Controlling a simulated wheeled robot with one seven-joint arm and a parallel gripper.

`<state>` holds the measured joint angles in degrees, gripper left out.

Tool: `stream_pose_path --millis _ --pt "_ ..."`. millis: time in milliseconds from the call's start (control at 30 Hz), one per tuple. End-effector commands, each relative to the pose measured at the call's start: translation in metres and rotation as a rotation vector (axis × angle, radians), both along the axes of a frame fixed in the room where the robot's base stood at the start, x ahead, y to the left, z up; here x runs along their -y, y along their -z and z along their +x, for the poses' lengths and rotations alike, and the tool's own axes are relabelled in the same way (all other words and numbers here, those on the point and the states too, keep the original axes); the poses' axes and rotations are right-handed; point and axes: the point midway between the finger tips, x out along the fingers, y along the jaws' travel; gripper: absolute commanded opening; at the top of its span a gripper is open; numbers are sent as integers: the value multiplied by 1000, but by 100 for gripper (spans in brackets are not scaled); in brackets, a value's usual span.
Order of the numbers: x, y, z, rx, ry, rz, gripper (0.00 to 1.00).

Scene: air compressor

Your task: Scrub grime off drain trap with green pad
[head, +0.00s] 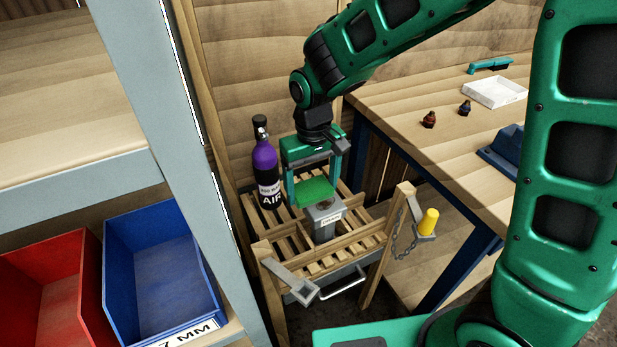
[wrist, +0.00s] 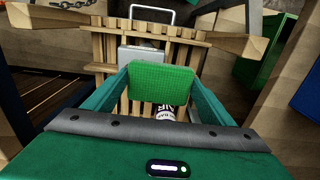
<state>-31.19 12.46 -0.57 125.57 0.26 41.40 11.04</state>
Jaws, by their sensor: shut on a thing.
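My gripper (head: 312,188) is shut on the green pad (head: 315,190), which sits flat between its two fingers. In the wrist view the green pad (wrist: 161,84) spans the gap between the fingertips. The grey drain trap (head: 325,218) stands on a slatted wooden rack, with a dark patch on its top face. The pad is beside and slightly above the trap's top edge; I cannot tell whether they touch. In the wrist view the pad hides part of the grey trap (wrist: 140,55).
A purple AIR bottle (head: 266,170) stands at the left of the slatted rack (head: 355,245). A workbench (head: 420,120) is at the right. Red (head: 50,290) and blue (head: 160,265) bins are at the left.

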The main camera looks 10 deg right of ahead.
Motion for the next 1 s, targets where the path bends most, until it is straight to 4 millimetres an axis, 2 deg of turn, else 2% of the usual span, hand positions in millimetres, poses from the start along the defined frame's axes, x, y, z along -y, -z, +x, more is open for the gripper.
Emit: stream_pose_path --millis 300,867,1000 --pt "4 -23 2 2 7 1 53" --pt "7 -24 2 1 11 0 53" --pt "14 -22 8 0 22 -1 53"
